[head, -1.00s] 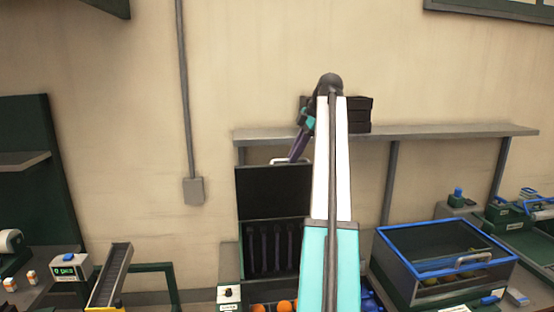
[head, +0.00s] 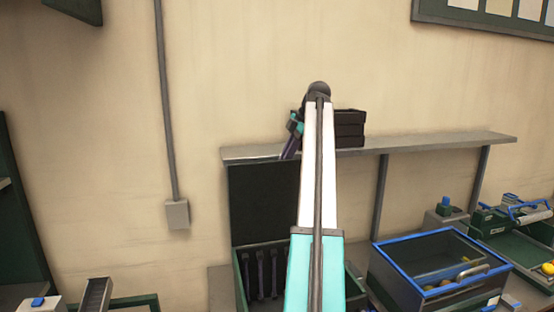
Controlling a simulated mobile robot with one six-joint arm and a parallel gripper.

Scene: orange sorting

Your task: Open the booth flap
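The booth (head: 239,285) stands on the bench left of my arm, a dark green-edged box with dark vertical strips inside. Its flap, a dark flat panel (head: 262,205), stands raised above the strips, its top just below the wall shelf. My gripper (head: 288,155), purple and teal, points down at the flap's top edge, right of its middle. The flap's handle is not visible, and my arm covers the flap's right side. The fingertips are small and partly hidden, so I cannot tell whether they are open or shut, or touching the flap.
A grey wall shelf (head: 430,145) runs behind my arm, with stacked black trays (head: 349,128) on it close to my gripper. A blue-rimmed clear-sided box (head: 410,275) with a handle stands to the right. A conduit and switch box (head: 177,214) are on the left wall.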

